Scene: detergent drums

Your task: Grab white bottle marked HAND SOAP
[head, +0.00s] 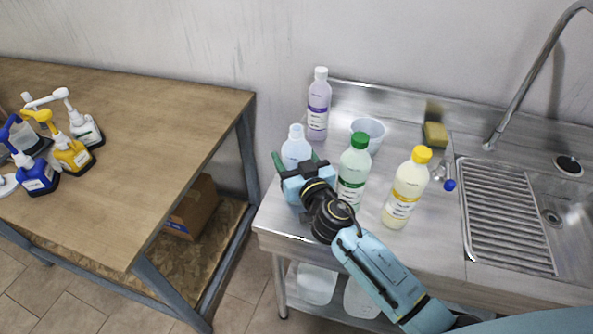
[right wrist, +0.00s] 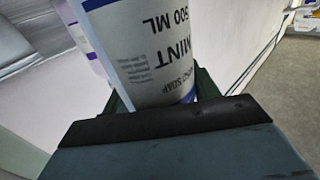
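A white, light-blue-looking bottle (head: 296,150) stands upright near the left end of the steel counter. In the right wrist view its label (right wrist: 155,55) is upside down and reads "MINT", "500 ML" and, smaller, what looks like "HAND SOAP". My right gripper (head: 296,158) is at this bottle, with one dark green finger on each side of it. In the right wrist view the bottle stands between the fingers (right wrist: 163,97). The fingers look open, with a small gap at the left one; contact is hard to judge. The bottle's lower part is hidden by the gripper. My left gripper is not in view.
A purple-labelled bottle (head: 319,104) stands behind. A green-capped bottle (head: 353,172) is close right of my gripper, and a yellow-capped bottle (head: 406,188) is farther right. A cup (head: 368,132), a sponge (head: 435,136) and the sink (head: 508,215) are beyond. A wooden table (head: 150,130) holds pump bottles.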

